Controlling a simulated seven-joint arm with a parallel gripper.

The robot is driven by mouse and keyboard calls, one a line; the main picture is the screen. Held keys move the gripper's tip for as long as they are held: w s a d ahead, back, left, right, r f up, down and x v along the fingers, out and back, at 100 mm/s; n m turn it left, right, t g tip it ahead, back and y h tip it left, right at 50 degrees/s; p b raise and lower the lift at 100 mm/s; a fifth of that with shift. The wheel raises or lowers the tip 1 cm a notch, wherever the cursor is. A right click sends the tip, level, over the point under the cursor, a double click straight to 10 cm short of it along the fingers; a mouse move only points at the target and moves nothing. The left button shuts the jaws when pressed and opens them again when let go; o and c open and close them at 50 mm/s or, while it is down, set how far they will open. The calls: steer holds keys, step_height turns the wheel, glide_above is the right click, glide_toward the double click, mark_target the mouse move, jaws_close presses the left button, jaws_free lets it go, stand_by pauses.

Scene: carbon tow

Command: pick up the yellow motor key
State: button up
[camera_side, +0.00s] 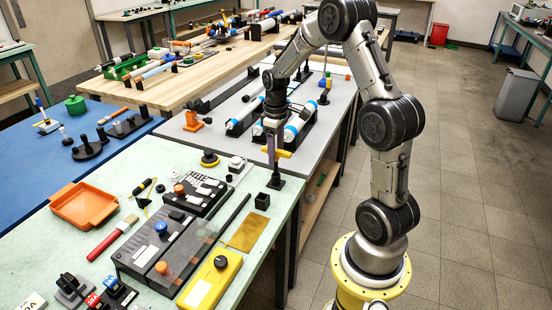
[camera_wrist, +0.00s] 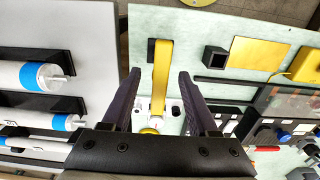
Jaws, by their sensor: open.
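The yellow motor key (camera_side: 285,154) stands beside my gripper's fingers over a small black base (camera_side: 276,184) near the far right edge of the pale green table. In the wrist view the yellow key (camera_wrist: 162,65) is a long bar lying between my two fingers, with visible space on both sides. The black base (camera_wrist: 151,50) shows partly behind its top end. My gripper (camera_side: 272,158) points down at the key with its fingers apart; in the wrist view my gripper (camera_wrist: 160,74) is open and straddles the bar. Whether any finger touches it is not clear.
A black cube-shaped holder (camera_side: 262,201) and a yellow plate (camera_side: 246,231) lie nearer. Blue-and-white cylinders (camera_side: 297,125) in black stands are on the grey table behind.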

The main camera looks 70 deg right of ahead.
steer(key=shift+c, duration=0.3)
jaws_close()
steer(key=shift+r, duration=0.2)
steer(key=shift+r, duration=0.6)
steer(key=s+a+r, duration=0.8)
steer(key=s+r, duration=0.3)
steer(key=shift+s+r, duration=0.25)
steer(key=shift+s, duration=0.05)
